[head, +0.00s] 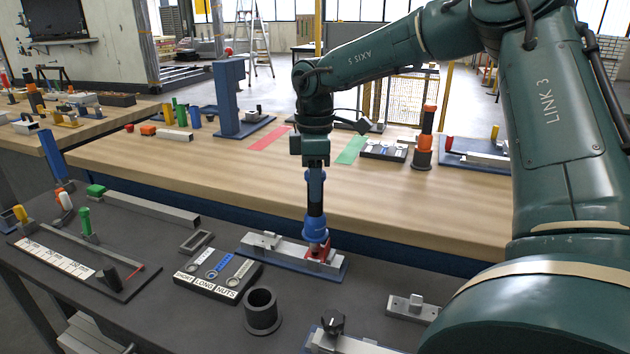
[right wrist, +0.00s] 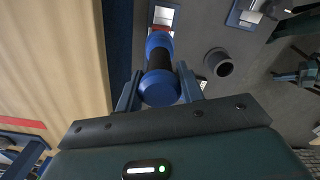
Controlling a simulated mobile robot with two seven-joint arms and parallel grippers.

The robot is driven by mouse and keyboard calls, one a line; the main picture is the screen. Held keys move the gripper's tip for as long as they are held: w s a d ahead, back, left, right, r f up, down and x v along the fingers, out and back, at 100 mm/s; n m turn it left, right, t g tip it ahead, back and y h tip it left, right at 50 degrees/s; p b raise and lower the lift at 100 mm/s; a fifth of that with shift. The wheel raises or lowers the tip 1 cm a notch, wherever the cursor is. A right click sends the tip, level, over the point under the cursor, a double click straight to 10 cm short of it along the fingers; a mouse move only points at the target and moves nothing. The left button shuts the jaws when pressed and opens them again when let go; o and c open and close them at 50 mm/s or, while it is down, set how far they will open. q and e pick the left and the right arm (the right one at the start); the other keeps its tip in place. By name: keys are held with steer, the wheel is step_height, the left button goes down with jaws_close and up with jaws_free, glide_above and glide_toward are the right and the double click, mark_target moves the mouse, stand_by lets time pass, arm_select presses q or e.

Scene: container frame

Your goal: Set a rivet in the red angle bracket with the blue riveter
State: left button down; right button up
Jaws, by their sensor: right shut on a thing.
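My right gripper (head: 316,172) points straight down and is shut on the blue riveter (head: 316,218). The riveter also shows between the two fingers in the right wrist view (right wrist: 160,88). It stands upright, with its lower end at the red angle bracket (head: 319,252). The bracket sits on the right part of a grey bar on a blue base plate (head: 331,275); a sliver of red shows past the riveter in the right wrist view (right wrist: 160,29). The riveter's tip is hidden, so I cannot tell whether it touches the bracket. My left gripper is out of view.
A black tray (head: 217,292) labelled SHORT, LONG and NUTS lies left of the fixture. A dark round holder (head: 262,312), empty, stands in front. A long grey bar (head: 150,207) lies behind left. A wooden bench (head: 230,180) runs behind the dark table.

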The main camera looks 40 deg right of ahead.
steer(key=shift+f+b, duration=0.4)
steer(key=shift+f, duration=0.05)
stand_by(0.3)
steer(key=shift+r+p, duration=2.1)
steer(key=shift+r, duration=1.7)
